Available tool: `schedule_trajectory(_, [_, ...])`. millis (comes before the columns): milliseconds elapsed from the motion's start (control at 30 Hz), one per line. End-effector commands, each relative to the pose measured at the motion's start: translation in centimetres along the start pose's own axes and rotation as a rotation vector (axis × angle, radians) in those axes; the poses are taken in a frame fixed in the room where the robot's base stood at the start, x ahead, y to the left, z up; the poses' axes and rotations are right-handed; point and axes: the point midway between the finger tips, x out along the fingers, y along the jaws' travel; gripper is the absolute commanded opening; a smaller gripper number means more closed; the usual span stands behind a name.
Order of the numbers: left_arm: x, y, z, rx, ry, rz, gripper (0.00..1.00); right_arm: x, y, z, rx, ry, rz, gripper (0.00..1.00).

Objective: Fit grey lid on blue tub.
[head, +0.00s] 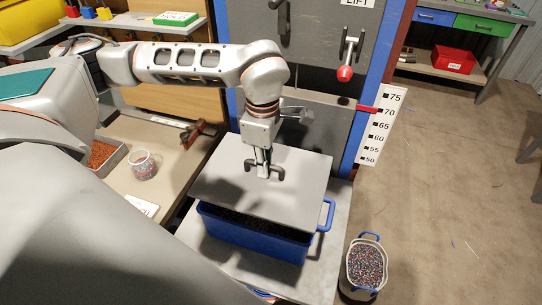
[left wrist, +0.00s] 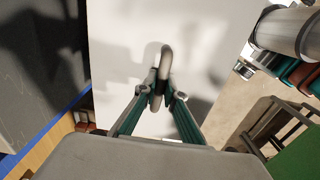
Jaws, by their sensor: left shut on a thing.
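The grey lid (head: 240,197) is a flat square plate with a dark loop handle (left wrist: 165,62) in its middle. My left gripper (head: 263,166) comes down from above and is shut on that handle; its fingers also show closed around the handle in the left wrist view (left wrist: 160,92). The blue tub (head: 255,237) stands below the lid, with a blue handle (head: 326,215) at its right end. A dark strip of the tub's inside shows between the lid's front edge and the near rim. The lid covers the tub's rear part; its contact there is hidden. My right gripper is out of view.
The tub stands on a pale platform (head: 315,278) before a grey lift panel (head: 320,65) with a red-knobbed lever (head: 345,73). A bin of granules (head: 366,267) stands on the floor at right. A clear cup (head: 143,165) is on the left bench.

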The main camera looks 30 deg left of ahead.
Motion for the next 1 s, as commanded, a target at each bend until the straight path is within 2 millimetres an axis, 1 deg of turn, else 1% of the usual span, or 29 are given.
schedule_trajectory(267, [1.3,0.0,0.0,0.0,0.0,0.0,0.0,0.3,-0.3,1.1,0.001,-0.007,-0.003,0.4])
schedule_trajectory(800, [5.2,0.0,0.0,0.0,0.0,-0.002,0.0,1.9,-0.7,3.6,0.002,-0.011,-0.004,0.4])
schedule_trajectory(1000, [6.2,0.0,0.0,0.0,0.0,-0.001,0.0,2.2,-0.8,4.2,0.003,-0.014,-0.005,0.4])
